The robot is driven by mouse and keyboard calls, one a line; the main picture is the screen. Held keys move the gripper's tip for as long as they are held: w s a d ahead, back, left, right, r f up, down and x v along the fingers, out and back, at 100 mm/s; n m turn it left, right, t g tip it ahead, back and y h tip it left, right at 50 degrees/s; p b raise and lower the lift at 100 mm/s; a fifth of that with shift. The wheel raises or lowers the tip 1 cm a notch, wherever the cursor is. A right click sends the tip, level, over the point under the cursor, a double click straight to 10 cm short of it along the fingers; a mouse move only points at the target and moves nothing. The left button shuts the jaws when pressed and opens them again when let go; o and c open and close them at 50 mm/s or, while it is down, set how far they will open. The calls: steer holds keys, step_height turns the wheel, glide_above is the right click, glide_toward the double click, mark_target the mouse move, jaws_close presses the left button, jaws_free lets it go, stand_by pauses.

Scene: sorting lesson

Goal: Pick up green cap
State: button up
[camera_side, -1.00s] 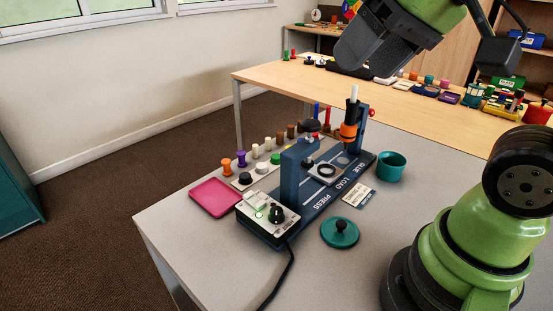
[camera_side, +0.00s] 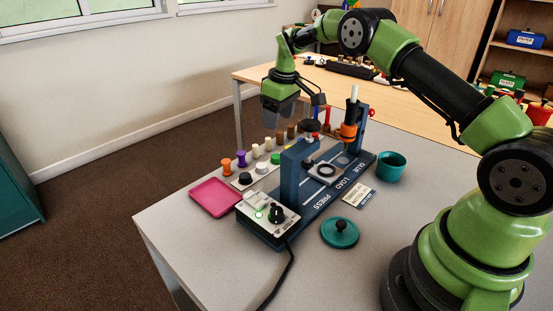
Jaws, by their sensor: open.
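The green cap (camera_side: 275,158) sits in a row with a white cap (camera_side: 262,168) and a black cap (camera_side: 245,178), behind the blue press machine's left part. My gripper (camera_side: 279,118) points down above the far part of the table, over the rows of small parts and higher than the green cap. It is open and nothing shows between its fingers. The gap between gripper and cap is clear to see, but its depth is hard to judge.
The blue press fixture (camera_side: 291,180) with its upright posts stands just right of the caps. A pink tray (camera_side: 215,197) lies at the left. Orange, purple, cream and brown pegs (camera_side: 241,158) line up behind the caps.

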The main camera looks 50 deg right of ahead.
glide_above(277, 156)
steer(key=f, duration=0.6)
steer(key=shift+s+f, duration=0.1)
steer(key=shift+s, duration=0.2)
steer(key=shift+w+f, duration=0.15)
steer(key=shift+f, duration=1.35)
steer(key=shift+w+f, duration=0.1)
steer(key=shift+f, duration=1.35)
steer(key=c, duration=1)
